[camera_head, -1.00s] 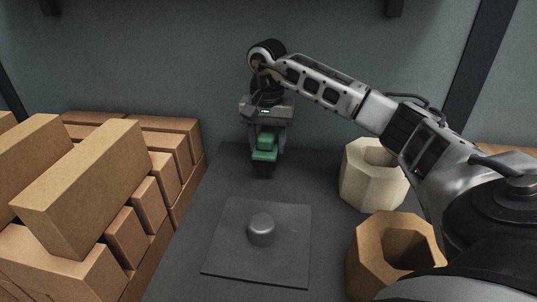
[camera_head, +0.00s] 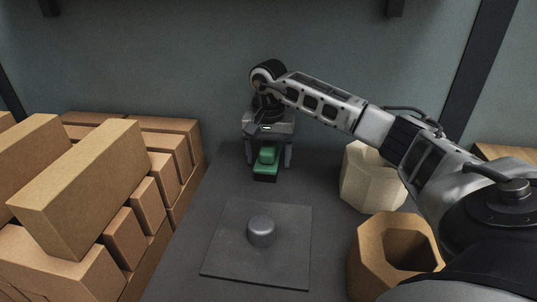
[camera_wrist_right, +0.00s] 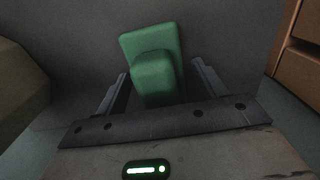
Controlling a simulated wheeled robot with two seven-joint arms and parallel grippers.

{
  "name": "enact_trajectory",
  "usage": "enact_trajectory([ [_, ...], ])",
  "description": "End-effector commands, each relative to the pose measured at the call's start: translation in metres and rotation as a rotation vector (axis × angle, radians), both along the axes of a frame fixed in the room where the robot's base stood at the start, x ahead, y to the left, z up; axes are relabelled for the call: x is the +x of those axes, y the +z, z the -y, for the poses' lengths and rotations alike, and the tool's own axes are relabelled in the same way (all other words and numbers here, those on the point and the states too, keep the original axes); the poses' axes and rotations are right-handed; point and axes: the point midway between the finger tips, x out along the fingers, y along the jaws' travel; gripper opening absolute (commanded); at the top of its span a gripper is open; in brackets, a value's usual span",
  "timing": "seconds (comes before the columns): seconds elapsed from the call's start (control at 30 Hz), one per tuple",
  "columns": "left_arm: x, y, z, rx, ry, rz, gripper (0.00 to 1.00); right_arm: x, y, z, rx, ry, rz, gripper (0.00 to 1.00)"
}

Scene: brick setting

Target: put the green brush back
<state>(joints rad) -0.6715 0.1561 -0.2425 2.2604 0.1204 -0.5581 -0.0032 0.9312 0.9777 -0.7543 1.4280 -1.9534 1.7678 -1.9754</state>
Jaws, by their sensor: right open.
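The green brush (camera_head: 265,168) rests on the dark grey surface near the back wall, with dark bristles underneath at its front. In the right wrist view the brush (camera_wrist_right: 152,62) lies between the fingers with a gap on each side. My right gripper (camera_head: 268,164) points down over the brush and is open, one finger on each side of it. It also shows in the right wrist view (camera_wrist_right: 160,90). My left gripper is not in view.
A flat grey plate (camera_head: 228,262) with a round knob (camera_head: 261,231) lies in front of the brush. Stacked bricks (camera_head: 75,190) fill the left. A cream hollow block (camera_head: 368,185) and a tan one (camera_head: 372,255) stand at the right, beneath my arm.

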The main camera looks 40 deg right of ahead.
Motion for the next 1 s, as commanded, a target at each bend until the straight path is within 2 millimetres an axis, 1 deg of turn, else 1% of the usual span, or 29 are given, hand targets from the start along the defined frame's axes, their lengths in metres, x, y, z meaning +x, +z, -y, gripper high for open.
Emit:
enact_trajectory([
  [0.07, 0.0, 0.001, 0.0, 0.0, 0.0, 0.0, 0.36, 0.0, 0.002, 0.0, 0.0, 0.0, 0.0, 0.71],
  [0.17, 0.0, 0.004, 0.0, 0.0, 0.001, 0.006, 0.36, 0.001, 0.011, 0.0, 0.0, 0.0, 0.003, 0.71],
  [0.27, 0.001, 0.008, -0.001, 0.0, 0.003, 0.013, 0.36, 0.001, 0.028, 0.0, 0.0, 0.0, 0.005, 0.71],
  [0.5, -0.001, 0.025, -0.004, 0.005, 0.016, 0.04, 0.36, 0.001, 0.081, 0.0, 0.0, 0.001, 0.004, 0.71],
  [0.6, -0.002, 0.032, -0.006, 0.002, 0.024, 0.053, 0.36, 0.001, 0.099, 0.0, 0.0, 0.0, 0.003, 0.71],
  [0.7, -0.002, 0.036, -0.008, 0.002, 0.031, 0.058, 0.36, 0.001, 0.112, 0.0, 0.0, 0.0, 0.002, 0.71],
  [0.83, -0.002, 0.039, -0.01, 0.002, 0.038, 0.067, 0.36, 0.0, 0.121, 0.0, 0.001, 0.0, 0.001, 0.71],
  [1.0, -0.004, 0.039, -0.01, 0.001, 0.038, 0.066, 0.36, 0.0, 0.123, 0.0, 0.001, 0.0, -0.001, 0.71],
])
